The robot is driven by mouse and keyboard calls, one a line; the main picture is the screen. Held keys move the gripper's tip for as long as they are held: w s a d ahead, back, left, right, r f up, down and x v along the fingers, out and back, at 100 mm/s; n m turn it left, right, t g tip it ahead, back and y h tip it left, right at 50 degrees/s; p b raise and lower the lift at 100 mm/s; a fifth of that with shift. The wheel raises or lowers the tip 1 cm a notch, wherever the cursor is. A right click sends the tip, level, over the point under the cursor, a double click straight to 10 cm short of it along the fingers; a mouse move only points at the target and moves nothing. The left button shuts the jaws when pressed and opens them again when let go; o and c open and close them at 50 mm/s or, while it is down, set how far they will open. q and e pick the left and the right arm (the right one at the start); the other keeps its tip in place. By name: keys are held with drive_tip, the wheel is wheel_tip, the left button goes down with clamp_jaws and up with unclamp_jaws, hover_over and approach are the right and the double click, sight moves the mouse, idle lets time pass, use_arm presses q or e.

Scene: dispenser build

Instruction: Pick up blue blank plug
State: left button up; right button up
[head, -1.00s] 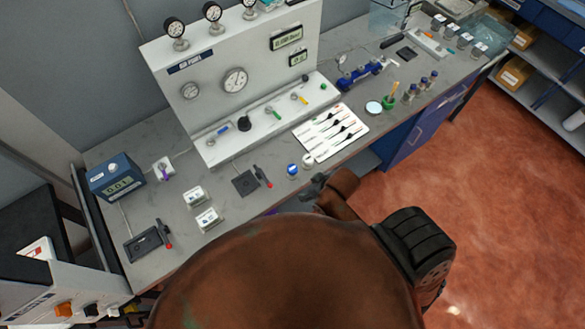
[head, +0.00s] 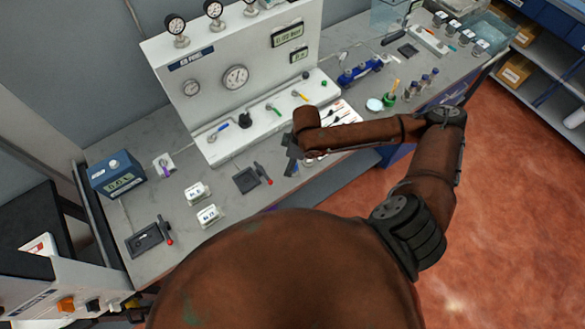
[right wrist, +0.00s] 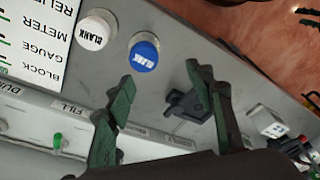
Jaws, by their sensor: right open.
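The blue blank plug (right wrist: 144,54) stands on the grey bench in the right wrist view, with its labelled top facing the camera. My right gripper (right wrist: 160,76) is open above the bench. Its two green-padded fingers are spread, and the plug shows just beyond the fingertips, closer to the left finger. Nothing is between the fingers. In the head view my right gripper (head: 291,158) hangs over the front of the bench and mostly hides the plug. My left gripper is not seen.
A white blank plug (right wrist: 97,31) stands close beside the blue one. A white label card (right wrist: 32,32) lies past it. A dark fixture (right wrist: 187,103) sits near the right finger. The white panel (head: 215,85) rises behind; the bench's front edge is close.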

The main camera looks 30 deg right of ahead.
drive_tip(key=shift+w+d+r, duration=0.1)
drive_tip(key=shift+d+r, duration=0.05)
drive_tip(key=shift+d, duration=0.3)
drive_tip(key=shift+w+d+r, duration=0.1)
drive_tip(key=shift+d+r, duration=0.05)
drive_tip(key=shift+d, duration=0.25)
drive_tip(key=shift+d+f, duration=0.1)
drive_tip(key=shift+d, duration=0.1)
drive_tip(key=f, duration=0.5)
drive_tip(key=f+p, duration=0.1)
drive_tip(key=f, duration=0.1)
drive_tip(key=shift+w+a+f, duration=0.2)
drive_tip(key=shift+w+f, duration=0.05)
drive_tip(key=shift+w, duration=0.1)
drive_tip(key=shift+c, duration=0.2)
drive_tip(key=c, duration=1.3)
